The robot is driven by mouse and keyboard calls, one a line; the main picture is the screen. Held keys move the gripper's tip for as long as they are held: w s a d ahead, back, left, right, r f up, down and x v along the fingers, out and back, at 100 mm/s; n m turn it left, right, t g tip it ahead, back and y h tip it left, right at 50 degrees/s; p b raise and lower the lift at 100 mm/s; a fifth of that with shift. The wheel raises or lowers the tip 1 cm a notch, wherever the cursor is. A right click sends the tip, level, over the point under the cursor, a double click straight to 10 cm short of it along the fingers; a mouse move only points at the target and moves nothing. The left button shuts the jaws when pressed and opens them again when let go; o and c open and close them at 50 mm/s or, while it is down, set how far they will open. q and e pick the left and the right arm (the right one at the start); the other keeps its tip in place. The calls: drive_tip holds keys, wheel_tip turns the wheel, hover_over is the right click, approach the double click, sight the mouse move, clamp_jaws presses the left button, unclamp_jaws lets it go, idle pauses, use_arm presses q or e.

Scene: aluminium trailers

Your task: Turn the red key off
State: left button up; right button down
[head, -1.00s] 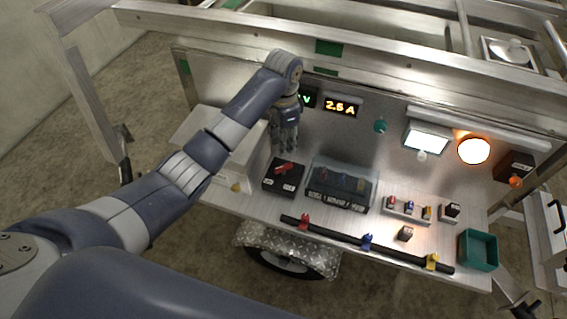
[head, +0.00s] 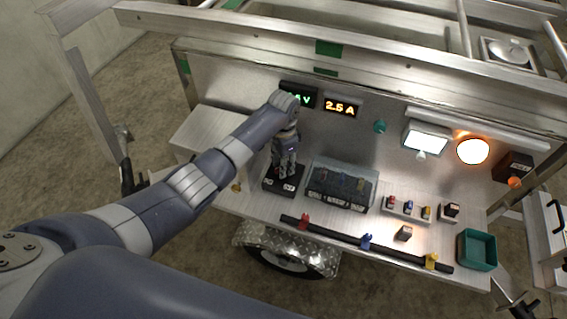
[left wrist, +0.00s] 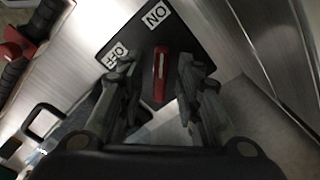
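The red key (left wrist: 160,72) stands on a black switch box (left wrist: 135,32) with white ON and OFF labels. In the left wrist view the key points toward the ON label side, between the two fingers. My left gripper (left wrist: 158,80) is open around the key, with a gap visible on each side. In the head view my left gripper (head: 284,175) is over the black switch box (head: 283,190) and hides most of the key. My right gripper is not in view.
A clear-covered fuse box (head: 340,186) stands just right of the switch box. A bar with coloured clips (head: 367,243) runs along the front edge. A teal tray (head: 478,250) is at the right. A raised metal box (head: 205,137) is at the left.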

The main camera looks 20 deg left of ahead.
use_arm(q)
clamp_jaws()
drive_tip(key=shift+r, duration=0.1)
drive_tip(key=n+p, duration=0.3)
drive_tip(key=shift+r, duration=0.15)
drive_tip(key=n+p, duration=0.2)
drive_tip(key=n, duration=0.1)
drive_tip(key=shift+n, duration=0.4)
drive_tip(key=n+p, duration=0.1)
drive_tip(key=n, duration=0.4)
drive_tip(key=shift+p, duration=0.4)
drive_tip(key=n+p, duration=0.1)
drive_tip(key=n, duration=0.5)
drive_tip(key=shift+w, duration=0.1)
